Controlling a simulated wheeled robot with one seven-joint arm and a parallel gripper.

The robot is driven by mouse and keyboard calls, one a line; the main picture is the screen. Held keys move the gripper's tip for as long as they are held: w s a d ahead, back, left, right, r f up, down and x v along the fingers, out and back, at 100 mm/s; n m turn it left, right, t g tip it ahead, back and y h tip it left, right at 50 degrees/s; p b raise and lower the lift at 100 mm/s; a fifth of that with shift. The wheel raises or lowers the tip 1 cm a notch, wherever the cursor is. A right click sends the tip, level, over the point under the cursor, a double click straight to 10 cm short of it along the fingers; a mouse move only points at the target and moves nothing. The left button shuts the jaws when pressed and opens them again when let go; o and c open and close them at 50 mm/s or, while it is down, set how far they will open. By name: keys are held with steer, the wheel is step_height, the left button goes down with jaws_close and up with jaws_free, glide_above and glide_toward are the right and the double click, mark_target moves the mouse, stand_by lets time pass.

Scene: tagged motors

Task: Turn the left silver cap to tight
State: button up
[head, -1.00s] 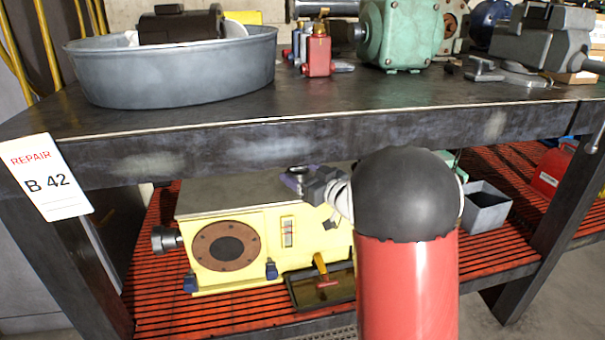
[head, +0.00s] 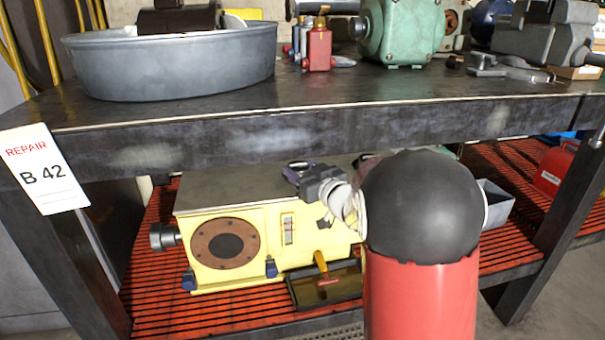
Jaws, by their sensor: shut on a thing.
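A yellow machine (head: 262,280) with a grey top (head: 225,194) sits on the lower shelf. Its front has a brown round cover (head: 225,243). My gripper (head: 303,174) is small and dark in this view, over the right part of the machine's top. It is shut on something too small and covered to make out. A purple and dark piece (head: 297,170) shows at its left end; I cannot tell whether it is part of my gripper. No silver cap can be clearly made out. My arm hides the machine's right end.
The bench top (head: 330,105) overhangs the shelf close above my gripper. A grey bin (head: 497,198) stands at right. A grey tub (head: 170,65) is on the bench.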

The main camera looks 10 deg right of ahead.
steer(key=o, duration=1)
steer(key=v, duration=0.8)
steer(key=shift+w+a, duration=0.1)
